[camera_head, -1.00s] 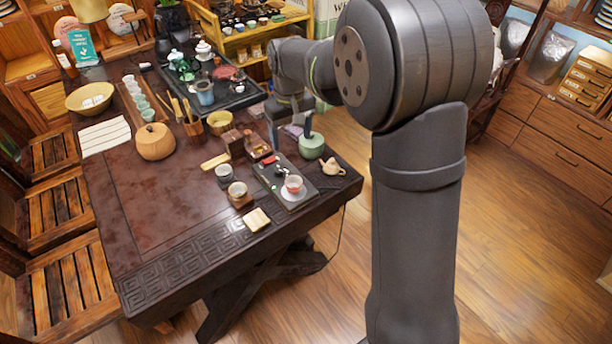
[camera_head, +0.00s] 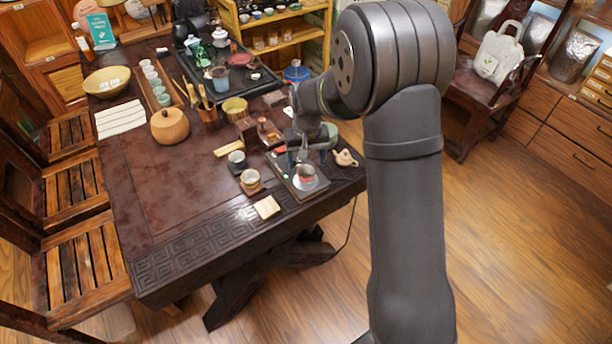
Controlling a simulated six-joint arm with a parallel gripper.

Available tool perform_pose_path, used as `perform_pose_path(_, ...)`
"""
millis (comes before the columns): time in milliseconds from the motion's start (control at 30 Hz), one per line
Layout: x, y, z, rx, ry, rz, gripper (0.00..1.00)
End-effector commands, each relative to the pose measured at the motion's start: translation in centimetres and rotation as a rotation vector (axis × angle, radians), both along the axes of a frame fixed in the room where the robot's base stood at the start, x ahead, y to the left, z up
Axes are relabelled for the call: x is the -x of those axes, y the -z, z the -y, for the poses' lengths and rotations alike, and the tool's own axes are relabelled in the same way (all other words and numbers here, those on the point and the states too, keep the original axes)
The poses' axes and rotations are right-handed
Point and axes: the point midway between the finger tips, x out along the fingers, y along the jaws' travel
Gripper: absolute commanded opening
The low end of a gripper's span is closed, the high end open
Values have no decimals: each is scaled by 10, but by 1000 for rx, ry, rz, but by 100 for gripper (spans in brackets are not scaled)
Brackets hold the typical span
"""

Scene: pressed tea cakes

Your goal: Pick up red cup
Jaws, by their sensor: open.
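The small red cup (camera_head: 306,174) sits on a white saucer (camera_head: 311,185) on the dark tray (camera_head: 284,176) near the table's right front corner. My gripper (camera_head: 303,157) is open and points down just above and behind the cup. One finger shows at the cup's back left. The fingers are small in the picture, so I cannot tell whether they touch the cup or reach around its rim.
A small tan teapot (camera_head: 345,158) stands right of the tray. Two cups, a grey one (camera_head: 237,160) and a tan one (camera_head: 250,180), stand to the left. The table (camera_head: 175,205) is clear at left front.

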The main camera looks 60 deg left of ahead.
Motion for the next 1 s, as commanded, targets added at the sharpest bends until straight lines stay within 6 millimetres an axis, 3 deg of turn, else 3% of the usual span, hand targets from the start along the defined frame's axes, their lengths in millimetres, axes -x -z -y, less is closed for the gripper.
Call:
perform_pose_path(167,0,12,0,3,0,-1,70)
perform_pose_path(433,1,50,-1,3,-1,-1,70)
perform_pose_path(667,1,53,-2,0,0,0,70)
perform_pose_path(900,1,53,-2,0,0,0,27)
perform_pose_path(1000,1,53,-2,0,0,0,19)
